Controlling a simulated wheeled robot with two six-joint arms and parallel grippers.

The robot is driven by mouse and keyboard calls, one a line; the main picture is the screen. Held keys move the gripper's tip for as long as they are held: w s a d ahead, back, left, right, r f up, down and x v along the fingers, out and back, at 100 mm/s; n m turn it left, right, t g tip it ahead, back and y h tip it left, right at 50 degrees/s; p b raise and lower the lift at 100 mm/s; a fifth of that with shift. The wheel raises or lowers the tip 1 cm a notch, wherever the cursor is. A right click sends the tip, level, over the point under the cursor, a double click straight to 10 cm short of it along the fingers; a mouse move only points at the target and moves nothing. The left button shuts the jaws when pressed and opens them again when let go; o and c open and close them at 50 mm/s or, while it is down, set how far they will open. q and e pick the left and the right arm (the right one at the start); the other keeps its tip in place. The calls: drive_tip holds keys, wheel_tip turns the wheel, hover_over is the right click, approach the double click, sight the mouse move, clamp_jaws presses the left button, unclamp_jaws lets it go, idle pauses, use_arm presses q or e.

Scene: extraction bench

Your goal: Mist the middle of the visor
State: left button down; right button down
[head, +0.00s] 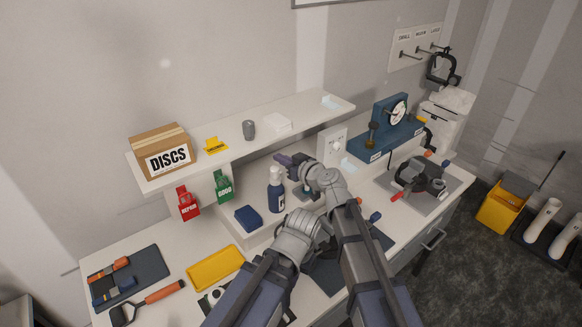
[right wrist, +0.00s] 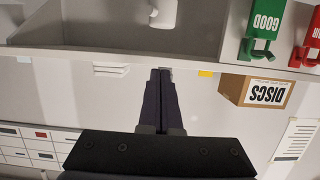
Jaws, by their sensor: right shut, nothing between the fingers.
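A dark blue bottle (head: 276,194), which looks like the spray bottle, stands upright on the bench below the shelf. My right gripper (head: 283,159) is above and beside it, apart from it, with its dark fingers pointing left. In the right wrist view the gripper (right wrist: 161,72) is shut and empty, in front of the shelf. I cannot make out the visor for certain; my arm covers the middle of the bench. A dark device with red and orange parts (head: 418,178) sits on a grey mat at the right.
The shelf (head: 310,102) holds the DISCS box (head: 161,152) and a grey cup (head: 249,129). Red and green tags (head: 222,185) hang below it.

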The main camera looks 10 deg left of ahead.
sight(276, 173)
drive_tip(key=x, duration=0.2)
drive_tip(key=shift+w+a+f, duration=0.15)
drive_tip(key=shift+w, duration=0.1)
drive_tip(key=shift+s+d+f+b, duration=0.1)
drive_tip(key=shift+s+f+b, duration=0.05)
drive_tip(key=shift+f+b, duration=0.85)
drive_tip(key=shift+s+d+f+b, duration=0.15)
drive_tip(key=shift+s+f+b, duration=0.05)
drive_tip(key=shift+f+b, duration=0.75)
wheel_tip(276, 173, down, 2)
drive_tip(key=b, duration=0.2)
drive_tip(key=shift+f+b, duration=0.1)
drive_tip(key=shift+b, duration=0.2)
drive_tip(key=shift+s, duration=0.4)
drive_tip(key=shift+w, duration=0.1)
